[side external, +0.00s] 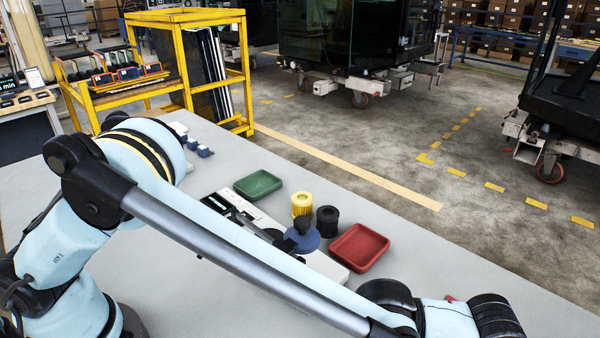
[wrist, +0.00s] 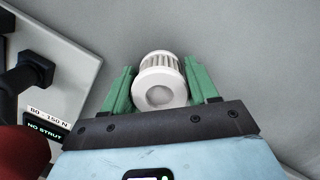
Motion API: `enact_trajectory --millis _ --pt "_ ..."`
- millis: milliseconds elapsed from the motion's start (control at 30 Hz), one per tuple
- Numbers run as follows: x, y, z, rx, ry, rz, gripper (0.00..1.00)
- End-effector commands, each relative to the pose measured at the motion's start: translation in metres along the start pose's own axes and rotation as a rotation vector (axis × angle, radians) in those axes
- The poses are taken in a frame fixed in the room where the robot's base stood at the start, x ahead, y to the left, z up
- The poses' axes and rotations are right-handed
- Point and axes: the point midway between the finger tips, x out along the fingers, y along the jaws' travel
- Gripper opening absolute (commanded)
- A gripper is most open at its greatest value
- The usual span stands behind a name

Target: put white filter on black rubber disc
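The white filter (wrist: 160,78), a ribbed cylinder with a dished round end, lies between the two green fingers of my gripper (wrist: 160,88) in the wrist view. Both fingers meet its sides, and the gripper appears shut on it. In the side view, the filter and my fingertips are hidden behind my arm. The wrist view does not show the disc.
The pale device (side external: 327,267) also shows in the wrist view (wrist: 75,55), with a black knob (wrist: 37,68). A red tray (side external: 359,248), black filter (side external: 327,222), yellow filter (side external: 301,205) and green tray (side external: 258,184) stand nearby.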

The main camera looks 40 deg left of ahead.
Motion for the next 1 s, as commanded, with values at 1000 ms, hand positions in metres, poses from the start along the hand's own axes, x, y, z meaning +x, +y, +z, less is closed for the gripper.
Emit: enact_trajectory --millis 1000 --pt "-0.071 0.000 0.009 0.000 0.000 0.000 0.19"
